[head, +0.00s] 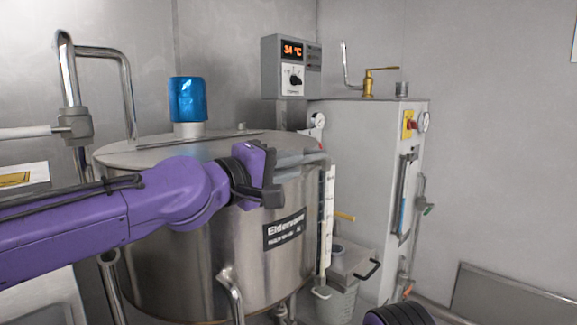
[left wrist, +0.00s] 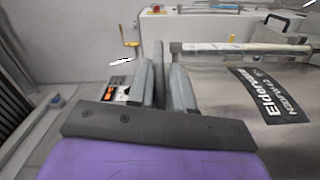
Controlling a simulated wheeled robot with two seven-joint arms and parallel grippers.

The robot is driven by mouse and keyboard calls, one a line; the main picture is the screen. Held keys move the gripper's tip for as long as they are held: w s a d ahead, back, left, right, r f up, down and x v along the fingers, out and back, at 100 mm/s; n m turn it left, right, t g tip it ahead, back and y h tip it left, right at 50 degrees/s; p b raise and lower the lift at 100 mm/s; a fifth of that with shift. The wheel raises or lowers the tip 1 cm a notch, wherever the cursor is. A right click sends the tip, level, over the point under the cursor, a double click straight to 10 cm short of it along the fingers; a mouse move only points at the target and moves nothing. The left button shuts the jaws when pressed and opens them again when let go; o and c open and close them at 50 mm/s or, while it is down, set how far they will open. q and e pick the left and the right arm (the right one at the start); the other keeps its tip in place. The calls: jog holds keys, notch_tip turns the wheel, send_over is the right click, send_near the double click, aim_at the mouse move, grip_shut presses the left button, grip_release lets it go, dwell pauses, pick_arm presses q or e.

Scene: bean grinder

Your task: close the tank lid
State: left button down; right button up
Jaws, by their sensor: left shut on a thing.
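The big steel tank (head: 200,240) stands at the left in the head view, with a dark label on its front. Its round lid (head: 150,152) lies level across the top and carries a blue-capped motor. My left gripper (head: 305,160) reaches over the front right rim of the lid. In the left wrist view the fingers (left wrist: 162,85) are close together with a thin grey strip (left wrist: 159,65) between them. The strip seems to be part of the lid; its join is hidden. The tank wall and label fill the right of that view. My right gripper is not in view.
A control box (head: 290,66) reading 34 °C is behind the tank. A grey cabinet (head: 370,150) with a brass valve, gauge and red switch stands to the right. A pipe (head: 69,85) rises at the left. The floor at the right holds a low grey panel.

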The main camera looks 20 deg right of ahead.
pick_arm(q)
jog(key=c, duration=1.1)
grip_release()
jog(key=shift+f, duration=0.25)
jog(key=shift+a, duration=0.15)
jog(key=shift+s+a+r, duration=0.1)
jog(key=shift+s, duration=0.05)
jog(key=v, duration=1)
jog(key=shift+a, duration=0.1)
